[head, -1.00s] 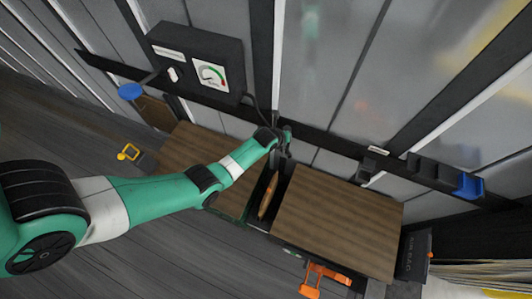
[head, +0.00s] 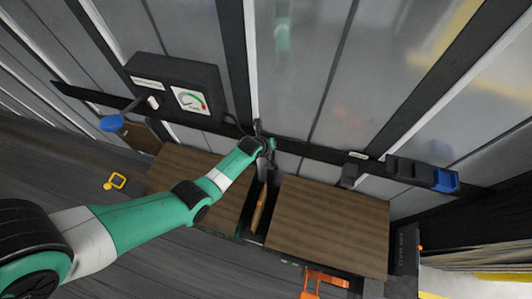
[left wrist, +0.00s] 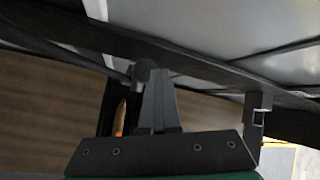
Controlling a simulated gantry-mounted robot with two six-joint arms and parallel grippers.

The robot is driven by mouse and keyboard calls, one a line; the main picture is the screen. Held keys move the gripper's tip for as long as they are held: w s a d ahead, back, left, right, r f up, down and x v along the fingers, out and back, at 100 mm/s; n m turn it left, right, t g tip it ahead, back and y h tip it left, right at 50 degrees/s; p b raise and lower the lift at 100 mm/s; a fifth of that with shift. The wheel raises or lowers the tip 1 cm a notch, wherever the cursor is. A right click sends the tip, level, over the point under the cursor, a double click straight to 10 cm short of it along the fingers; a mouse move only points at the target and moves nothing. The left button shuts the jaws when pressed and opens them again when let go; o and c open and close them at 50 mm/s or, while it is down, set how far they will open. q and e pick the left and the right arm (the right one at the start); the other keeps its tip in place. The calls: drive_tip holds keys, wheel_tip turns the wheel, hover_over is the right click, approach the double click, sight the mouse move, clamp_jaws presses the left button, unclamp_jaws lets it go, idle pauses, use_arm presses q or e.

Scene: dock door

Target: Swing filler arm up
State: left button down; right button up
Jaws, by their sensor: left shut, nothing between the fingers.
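A dark slim fitting (head: 258,128), which may be the filler arm, stands at the black rail where the hose from the gauge box ends. My left gripper (head: 268,160) is just below it in the head view, over the gap between two wooden-topped blocks. In the left wrist view the gripper (left wrist: 158,98) is shut with nothing seen between its fingers. A dark round-ended part (left wrist: 145,70) shows just behind the fingertips; I cannot tell whether they touch it. My right gripper is not in view.
A black gauge box (head: 178,90) and blue knob (head: 114,123) are at left. The black rail (head: 320,147) crosses the panelled door. Wooden tops (head: 330,220) flank a slot with a brown-orange piece (head: 259,208). An orange fixture (head: 322,283) and blue block (head: 445,180) are at right.

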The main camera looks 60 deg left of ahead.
use_arm(q)
drive_tip(key=shift+t, duration=0.3)
drive_tip(key=a+r, duration=0.1)
drive_tip(key=w+a+r, duration=0.1)
drive_tip(key=r, duration=0.1)
drive_tip(key=a+r, duration=0.1)
drive_tip(key=r, duration=0.1)
drive_tip(key=shift+w+p, duration=0.35)
drive_tip(key=shift+w, duration=0.05)
drive_tip(key=shift+s+r, duration=0.15)
drive_tip(key=shift+r, duration=0.15)
drive_tip(key=shift+s+d+r, duration=0.1)
drive_tip(key=shift+s+d, duration=0.05)
drive_tip(key=shift+d, duration=0.05)
drive_tip(key=shift+a, duration=0.1)
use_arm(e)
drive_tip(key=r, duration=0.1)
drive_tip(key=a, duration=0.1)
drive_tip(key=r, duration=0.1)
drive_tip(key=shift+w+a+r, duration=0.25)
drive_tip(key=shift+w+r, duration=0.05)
use_arm(q)
drive_tip(key=shift+d, duration=0.25)
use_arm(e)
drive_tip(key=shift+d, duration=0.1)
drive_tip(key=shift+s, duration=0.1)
